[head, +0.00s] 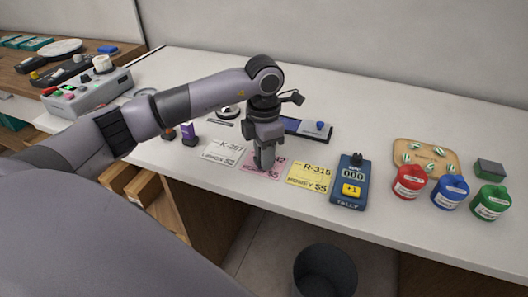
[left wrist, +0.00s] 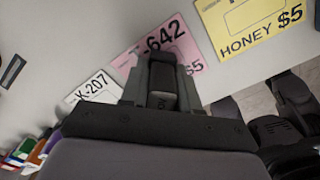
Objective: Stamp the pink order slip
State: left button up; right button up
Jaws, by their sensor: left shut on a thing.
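The pink order slip (head: 275,171) lies flat on the white counter, between a white slip and a yellow slip. In the left wrist view the pink slip (left wrist: 187,48) shows "642" and "$5", and its near part is hidden by my gripper. My left gripper (head: 265,153) points down over the pink slip, covering part of it. It is shut on a dark stamp (left wrist: 162,88), seen between the fingers in the left wrist view. The stamp's lower end is hidden, so I cannot tell whether it touches the slip.
A white slip K-207 (head: 222,152) and a yellow slip R-315 (head: 309,177) flank it. A blue tally counter (head: 350,182) stands to the right, then red (head: 408,181), blue (head: 450,192) and green (head: 490,202) jars. A dark bin (head: 325,272) stands below the counter edge.

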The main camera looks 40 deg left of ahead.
pick_arm(q)
jog(key=shift+f, duration=0.1)
jog(key=shift+r+p, duration=2.5)
jog(key=shift+r, duration=1.1)
